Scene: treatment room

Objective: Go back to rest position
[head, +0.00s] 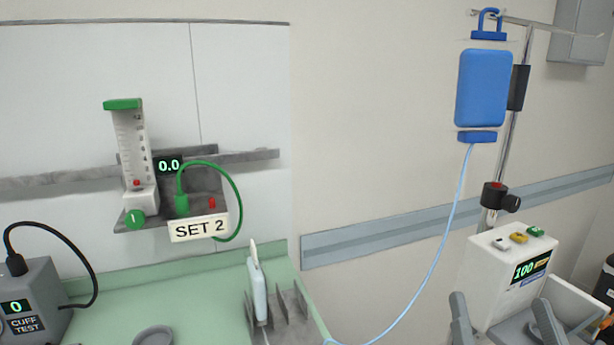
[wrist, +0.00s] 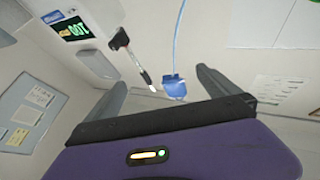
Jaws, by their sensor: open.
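My gripper (head: 499,302) shows at the bottom right of the head view, its two grey fingers pointing up in front of the white pump (head: 492,270). In the wrist view my gripper (wrist: 162,80) has its fingers wide apart, with nothing held between them. The blue bag (head: 484,88) hangs from the pole at the upper right; it appears small and farther off between the fingers in the wrist view (wrist: 174,88). The pump, reading 100, shows upside down at the upper left of that view (wrist: 85,45).
The pole (head: 506,150) carries a dark clamp (head: 494,196). A pale blue tube (head: 437,250) runs from the bag down across the middle. A green counter (head: 190,290) holds a grey rack (head: 285,315) and a cuff tester (head: 38,285). A flowmeter (head: 133,150) is on the wall.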

